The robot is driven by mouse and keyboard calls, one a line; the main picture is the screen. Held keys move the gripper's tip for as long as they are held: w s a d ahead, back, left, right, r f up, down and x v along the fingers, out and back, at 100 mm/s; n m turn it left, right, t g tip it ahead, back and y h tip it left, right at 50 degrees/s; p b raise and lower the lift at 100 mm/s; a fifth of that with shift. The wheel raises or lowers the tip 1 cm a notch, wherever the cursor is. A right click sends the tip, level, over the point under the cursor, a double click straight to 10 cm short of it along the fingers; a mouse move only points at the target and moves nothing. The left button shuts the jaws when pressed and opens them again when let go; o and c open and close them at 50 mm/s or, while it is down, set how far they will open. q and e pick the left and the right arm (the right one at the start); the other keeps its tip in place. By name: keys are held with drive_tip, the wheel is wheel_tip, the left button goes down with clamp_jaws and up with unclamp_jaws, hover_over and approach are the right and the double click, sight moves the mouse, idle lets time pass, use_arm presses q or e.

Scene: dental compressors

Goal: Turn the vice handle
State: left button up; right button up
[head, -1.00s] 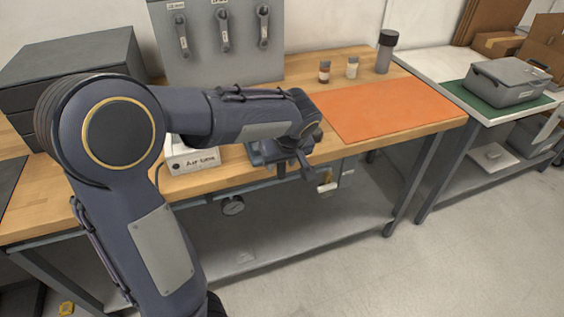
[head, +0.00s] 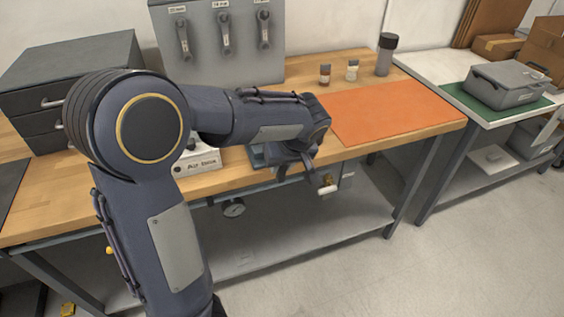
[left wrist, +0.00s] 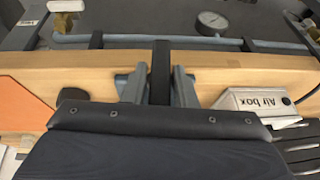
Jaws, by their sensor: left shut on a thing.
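The bench vice (head: 257,157) is blue-grey and sits at the front edge of the wooden bench, mostly hidden behind my left arm and gripper in the head view. My left gripper (head: 295,170) is at the front of the vice and shut on the vice handle. My right gripper is not in view.
The white air box (head: 198,161) stands just left of the vice. An orange mat (head: 395,112) lies to the right, with small jars (head: 325,75) behind it. A pressure gauge (head: 234,209) and a white-ended valve (head: 327,190) hang below the bench edge.

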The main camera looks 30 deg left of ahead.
use_arm(q)
drive_tip(key=shift+w+d+r+g+y+p, duration=0.15)
drive_tip(key=shift+g+y+p, duration=0.65)
drive_tip(key=shift+y+p, duration=0.15)
drive_tip(key=shift+w+d+m+g+y+p, duration=0.1)
drive_tip(key=shift+m+g+y+p, duration=0.4)
drive_tip(key=shift+g+y+p, duration=0.35)
drive_tip(key=shift+w+d+f+m+g+y+p, duration=0.1)
drive_tip(key=shift+f+m+g+y+p, duration=0.2)
drive_tip(key=shift+g+y+p, duration=0.55)
drive_tip(key=g+y, duration=0.1)
drive_tip(key=m+g+y, duration=0.1)
drive_tip(key=y, duration=0.1)
drive_tip(key=shift+w+f+g, duration=0.1)
drive_tip(key=shift+f+g, duration=0.2)
drive_tip(key=shift+g, duration=0.1)
drive_tip(key=shift+d+f+m+g+y+b, duration=0.15)
drive_tip(key=shift+m+g+y, duration=0.1)
drive_tip(key=shift+g+y, duration=0.25)
drive_tip(key=shift+a+f+m+g+y+b, duration=0.15)
drive_tip(key=shift+m+g+y, duration=0.15)
drive_tip(key=shift+y, duration=0.35)
drive_tip(key=m+g+y+b, duration=0.1)
drive_tip(key=y, duration=0.1)
drive_tip(key=shift+d+f+y, duration=0.1)
drive_tip(key=shift+f+y, duration=0.05)
drive_tip(key=shift+y, duration=0.25)
drive_tip(key=shift+m+g+y+b, duration=0.5)
drive_tip(key=shift+m+y+b, duration=0.3)
drive_tip(key=shift+y, duration=0.6)
